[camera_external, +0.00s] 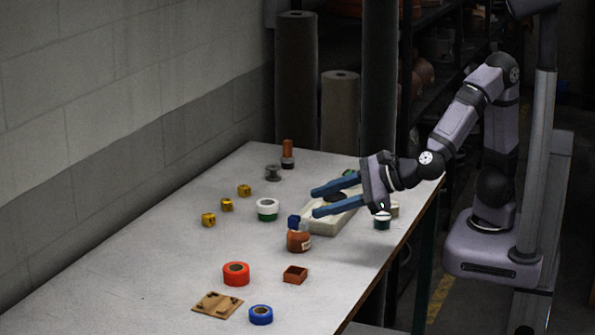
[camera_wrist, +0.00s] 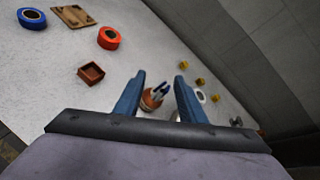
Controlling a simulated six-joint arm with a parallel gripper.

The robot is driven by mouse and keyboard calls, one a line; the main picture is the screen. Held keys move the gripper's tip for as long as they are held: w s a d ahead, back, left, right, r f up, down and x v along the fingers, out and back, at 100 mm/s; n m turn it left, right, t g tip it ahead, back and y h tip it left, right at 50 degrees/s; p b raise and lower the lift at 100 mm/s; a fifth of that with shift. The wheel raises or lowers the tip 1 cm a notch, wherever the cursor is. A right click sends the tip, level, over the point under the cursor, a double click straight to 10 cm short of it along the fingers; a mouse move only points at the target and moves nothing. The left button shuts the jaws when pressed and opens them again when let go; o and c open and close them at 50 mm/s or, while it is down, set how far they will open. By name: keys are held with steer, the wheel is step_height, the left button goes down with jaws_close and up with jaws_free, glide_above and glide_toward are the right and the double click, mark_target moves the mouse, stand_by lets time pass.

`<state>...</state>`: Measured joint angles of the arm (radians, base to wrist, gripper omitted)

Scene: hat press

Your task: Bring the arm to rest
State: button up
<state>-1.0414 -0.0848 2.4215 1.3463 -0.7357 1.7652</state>
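My gripper (camera_external: 325,201) is over the right part of the white table (camera_external: 130,265), above a cream tray (camera_external: 328,226). Its two blue fingers are spread apart with nothing between them, and they point left. In the wrist view my gripper (camera_wrist: 158,84) is also open. Part of the tray is hidden behind my gripper.
A red tape roll (camera_external: 236,273), a blue tape roll (camera_external: 261,315), a wooden board (camera_external: 217,305) and a small brown box (camera_external: 295,275) lie in front. A green-white roll (camera_external: 267,210) and yellow blocks (camera_external: 209,219) lie left. A grey wall bounds the table's far side.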

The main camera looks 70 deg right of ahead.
steer(key=s+d+f+n+g+p, duration=0.1)
steer(key=d+n+g+p, duration=0.1)
steer(key=d+n, duration=0.3)
steer(key=s+d+f+n+g+p, duration=0.1)
steer(key=d+f+n+g+p, duration=0.1)
steer(key=d+n, duration=0.4)
steer(key=s+d+f+n+g+p, duration=0.1)
steer(key=d+n+g+p, duration=0.3)
steer(key=n, duration=0.6)
steer(key=shift+s+d+f+n+g+h, duration=0.2)
steer(key=shift+s+d, duration=0.1)
steer(key=shift+d, duration=0.1)
steer(key=shift+s+d+f+n+g+h, duration=0.1)
steer(key=shift+s+d+n+h, duration=0.15)
steer(key=shift+d, duration=0.1)
steer(key=s+d+n+g+p, duration=0.1)
steer(key=s+d, duration=0.2)
steer(key=s+d+n+g+h, duration=0.1)
steer(key=s+d+n, duration=0.1)
steer(key=s+d, duration=0.1)
steer(key=s+d+n+g+h+p, duration=0.1)
steer(key=s+d+n+g, duration=0.1)
steer(key=d, duration=0.3)
steer(key=shift+s+f+n+p, duration=0.25)
steer(key=shift+s+p, duration=0.1)
steer(key=shift+s, duration=0.15)
